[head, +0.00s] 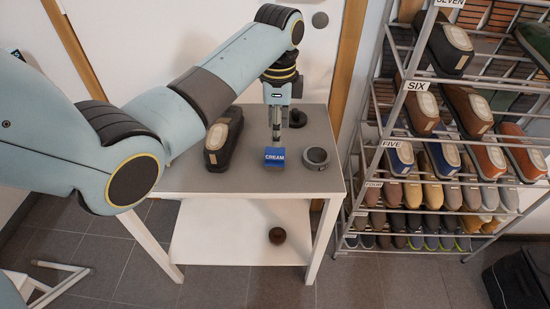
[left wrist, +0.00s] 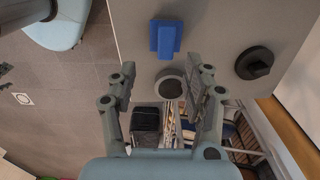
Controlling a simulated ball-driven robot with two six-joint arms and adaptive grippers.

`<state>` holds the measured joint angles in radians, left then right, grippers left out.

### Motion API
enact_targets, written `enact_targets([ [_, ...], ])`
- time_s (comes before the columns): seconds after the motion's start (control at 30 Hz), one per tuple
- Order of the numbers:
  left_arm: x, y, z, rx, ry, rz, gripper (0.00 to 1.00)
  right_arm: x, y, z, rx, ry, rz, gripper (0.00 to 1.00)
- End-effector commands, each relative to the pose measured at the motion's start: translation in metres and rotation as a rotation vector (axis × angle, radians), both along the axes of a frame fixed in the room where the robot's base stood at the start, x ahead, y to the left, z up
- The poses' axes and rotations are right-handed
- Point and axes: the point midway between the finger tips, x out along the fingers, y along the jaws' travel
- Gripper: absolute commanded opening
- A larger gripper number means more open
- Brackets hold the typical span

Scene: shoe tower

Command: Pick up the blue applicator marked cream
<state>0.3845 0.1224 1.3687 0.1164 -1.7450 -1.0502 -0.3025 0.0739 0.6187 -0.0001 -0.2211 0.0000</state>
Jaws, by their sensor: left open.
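The blue applicator marked CREAM (head: 274,157) stands on the grey table top, its label facing me. In the left wrist view the blue applicator (left wrist: 165,39) lies beyond the fingertips, with a narrower raised part on top. My left gripper (head: 276,125) points down over the table, behind the applicator in the head view. In the left wrist view my left gripper (left wrist: 167,78) is open, with nothing held between its fingers. My right gripper does not show.
A round grey tin (head: 317,158) stands right of the applicator and a dark shoe (head: 223,140) left of it. A dark round item (head: 297,118) lies behind. A brown ball (head: 277,236) rests on the lower shelf (head: 225,245). A shoe rack (head: 380,150) stands to the right.

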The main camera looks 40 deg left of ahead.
Motion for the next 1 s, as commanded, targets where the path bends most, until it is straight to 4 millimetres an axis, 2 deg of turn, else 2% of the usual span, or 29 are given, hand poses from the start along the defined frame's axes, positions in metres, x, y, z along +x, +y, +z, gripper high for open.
enact_targets([
  [0.1,0.0,0.0,-0.02,0.0,0.002,0.001,0.5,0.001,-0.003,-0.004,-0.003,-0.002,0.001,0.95],
  [0.27,0.0,0.001,-0.032,0.0,0.0,0.002,0.5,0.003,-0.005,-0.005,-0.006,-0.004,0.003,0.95],
  [0.47,0.003,0.01,-0.062,0.002,0.001,0.003,0.5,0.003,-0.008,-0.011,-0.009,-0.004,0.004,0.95],
  [0.6,0.003,0.009,-0.079,0.0,0.0,0.002,0.5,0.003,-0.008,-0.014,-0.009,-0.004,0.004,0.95],
  [0.87,0.003,0.009,-0.081,0.001,-0.003,0.002,0.5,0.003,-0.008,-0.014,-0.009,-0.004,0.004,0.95],
  [1.0,0.003,0.009,-0.081,0.001,-0.003,0.002,0.33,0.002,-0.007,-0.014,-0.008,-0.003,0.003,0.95],
])
